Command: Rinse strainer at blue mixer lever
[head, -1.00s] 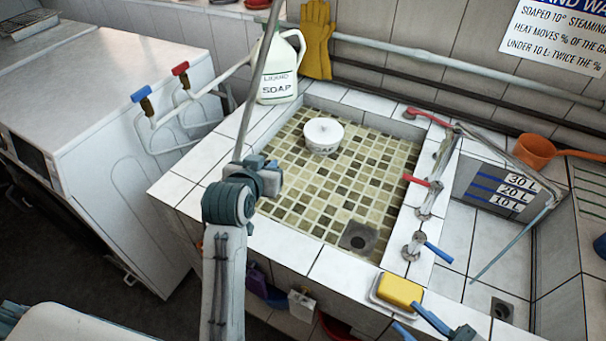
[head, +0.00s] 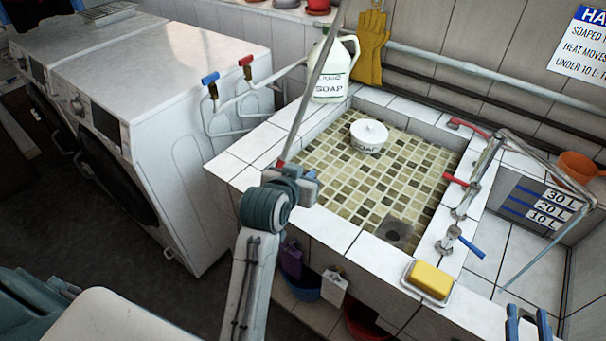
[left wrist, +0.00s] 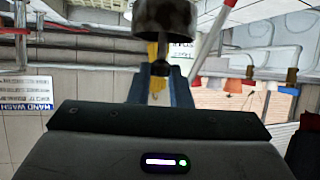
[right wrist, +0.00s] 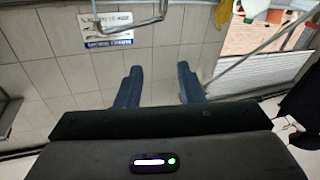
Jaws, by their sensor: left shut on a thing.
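My left gripper (head: 305,182) is at the sink's near left rim. In the left wrist view its fingers (left wrist: 160,88) are shut on a dark round metal thing (left wrist: 166,14), which looks like the strainer. The head view hides it behind my wrist. A mixer with a blue lever (head: 468,243) stands on the right rim of the tiled sink (head: 340,232), apart from both grippers. A second blue lever (head: 210,78) is on a bent pipe at the left. My right gripper (head: 528,322) is open and empty; its spread fingers show in the right wrist view (right wrist: 160,88).
A white soap pot (head: 369,136) and a square drain (head: 394,232) are in the sink. Red levers (head: 455,180) line the right rim. A yellow sponge (head: 432,280) sits on the front rim. A soap jug (head: 332,68) stands behind. A thin pole (head: 315,80) crosses above my left gripper.

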